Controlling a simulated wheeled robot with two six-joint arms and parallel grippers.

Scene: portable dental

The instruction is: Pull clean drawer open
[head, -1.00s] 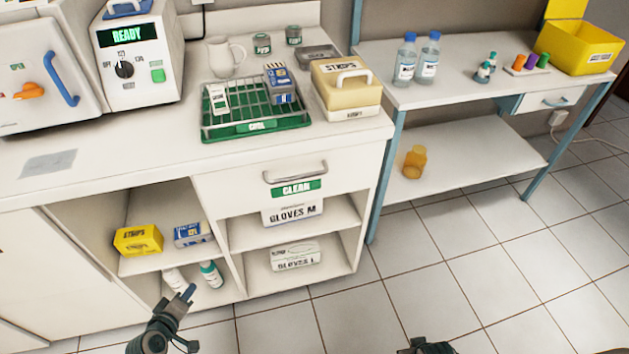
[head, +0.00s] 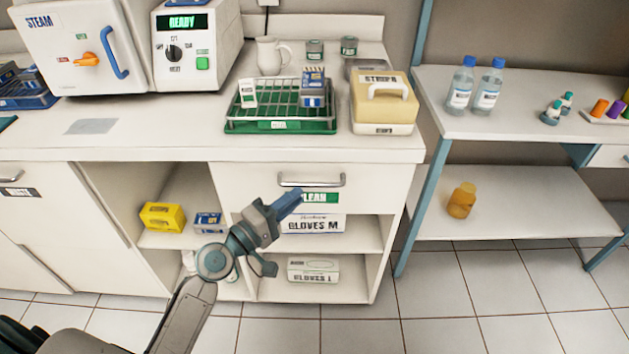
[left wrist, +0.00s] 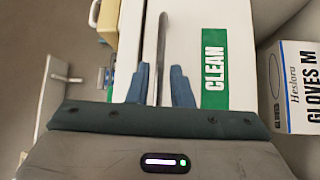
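The clean drawer (head: 237,184) is a white front under the counter, flush with the cabinet, with a green CLEAN label (head: 330,198) and a metal bar handle (head: 311,181). My left gripper (head: 288,204) is in front of the drawer, just below the handle's left part in the head view, and covers part of the label. In the left wrist view the two blue fingers (left wrist: 160,86) are apart, with the handle (left wrist: 163,45) running between them. They do not appear closed on it; the remaining depth is hard to tell. My right gripper is out of view.
A GLOVES M box (head: 313,225) sits on the shelf below the drawer. Tiled floor (head: 440,310) is clear in front.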

